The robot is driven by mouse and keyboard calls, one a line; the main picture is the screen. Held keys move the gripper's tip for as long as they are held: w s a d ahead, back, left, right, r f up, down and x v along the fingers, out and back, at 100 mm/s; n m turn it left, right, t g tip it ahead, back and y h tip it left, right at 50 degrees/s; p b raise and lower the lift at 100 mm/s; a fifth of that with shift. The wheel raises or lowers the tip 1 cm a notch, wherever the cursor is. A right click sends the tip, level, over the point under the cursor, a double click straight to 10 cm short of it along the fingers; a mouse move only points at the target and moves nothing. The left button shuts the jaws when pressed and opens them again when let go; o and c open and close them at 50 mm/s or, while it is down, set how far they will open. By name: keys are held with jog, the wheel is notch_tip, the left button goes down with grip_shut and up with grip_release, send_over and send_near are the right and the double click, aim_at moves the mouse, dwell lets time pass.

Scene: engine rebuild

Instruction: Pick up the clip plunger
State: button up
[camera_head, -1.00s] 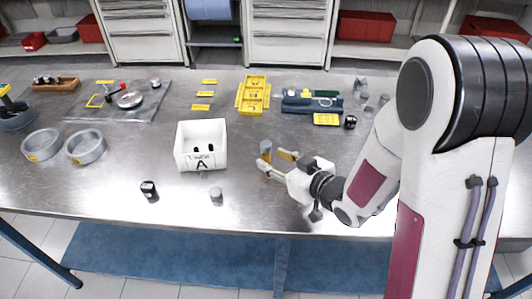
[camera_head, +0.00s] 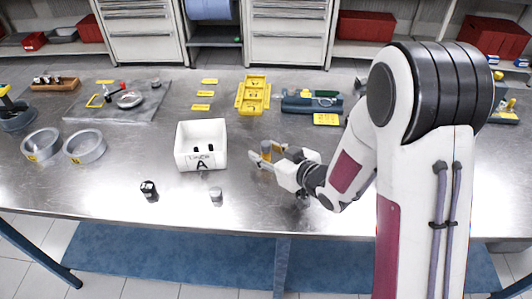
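No part in view can be surely told as the clip plunger by its look. A small upright grey-brown cylinder (camera_head: 266,148) stands on the steel table, right of the white box. My gripper (camera_head: 266,154) reaches it from the right, low over the table. Its two fingers look apart, with the cylinder between or just beyond their tips; contact cannot be told. A small black part (camera_head: 148,190) and a small grey cylinder (camera_head: 216,195) stand near the front of the table.
The white box (camera_head: 202,162), marked A, holds small dark parts. The front middle is mostly clear.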

dwell(0.3)
grip_shut()
jog(key=shift+r, duration=0.2)
jog(key=shift+r, duration=4.85)
